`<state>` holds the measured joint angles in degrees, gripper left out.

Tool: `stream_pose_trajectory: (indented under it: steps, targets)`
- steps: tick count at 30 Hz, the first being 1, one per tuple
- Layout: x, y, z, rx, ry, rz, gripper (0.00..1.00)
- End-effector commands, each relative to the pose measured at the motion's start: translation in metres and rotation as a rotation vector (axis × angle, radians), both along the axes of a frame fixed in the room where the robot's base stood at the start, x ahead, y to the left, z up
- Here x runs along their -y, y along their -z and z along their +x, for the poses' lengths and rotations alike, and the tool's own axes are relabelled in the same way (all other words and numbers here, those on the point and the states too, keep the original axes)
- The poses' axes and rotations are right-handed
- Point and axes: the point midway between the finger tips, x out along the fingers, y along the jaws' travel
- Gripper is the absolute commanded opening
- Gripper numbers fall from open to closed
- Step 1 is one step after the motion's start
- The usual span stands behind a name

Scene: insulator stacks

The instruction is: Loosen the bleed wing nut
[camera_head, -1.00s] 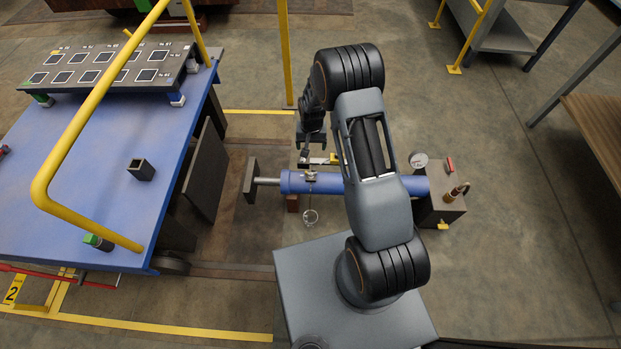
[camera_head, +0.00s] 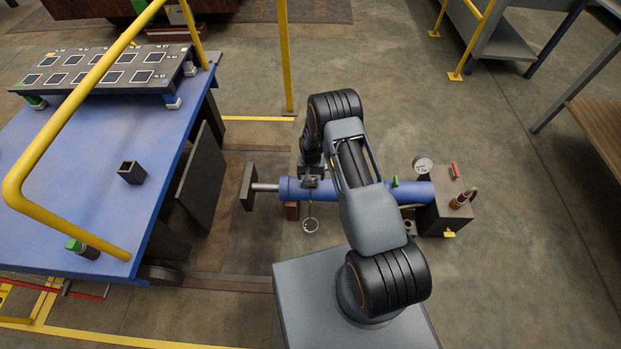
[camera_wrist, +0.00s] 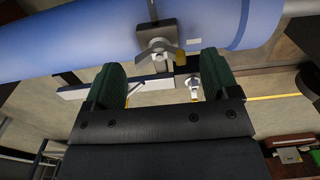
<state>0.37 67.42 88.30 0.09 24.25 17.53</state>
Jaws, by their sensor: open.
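The metal wing nut (camera_wrist: 158,49) sits on a dark square block (camera_wrist: 164,36) on the side of the blue cylinder (camera_wrist: 90,32), shown in the wrist view. A yellow tag (camera_wrist: 181,58) hangs beside it. My gripper (camera_wrist: 160,76) is open, with its green fingers on either side of the nut's line and nothing between them. The nut appears just beyond the fingertips, apart from them. In the head view my gripper (camera_head: 312,172) is over the left part of the blue cylinder (camera_head: 412,191), and the nut is mostly hidden there.
A metal ring (camera_head: 310,225) hangs below the cylinder. A dark block with a gauge (camera_head: 423,165), a red lever (camera_head: 455,170) and a brass fitting (camera_head: 462,200) stands at its right end. A blue cart (camera_head: 100,190) with a yellow rail (camera_head: 75,110) is at left.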

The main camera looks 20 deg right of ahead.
Motion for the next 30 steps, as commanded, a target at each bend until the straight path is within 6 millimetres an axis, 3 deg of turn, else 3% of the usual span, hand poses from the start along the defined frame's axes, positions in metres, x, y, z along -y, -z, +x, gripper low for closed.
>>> stream_pose_trajectory:
  steps: [5,15,30]
  targets:
    - [0.0001,0.0105,-0.0004,-0.001,0.000,0.000,0.81]
    - [0.0002,0.0113,-0.0002,0.000,0.000,0.000,0.80]
    - [-0.0002,0.0111,-0.0002,0.000,0.000,0.000,0.32]
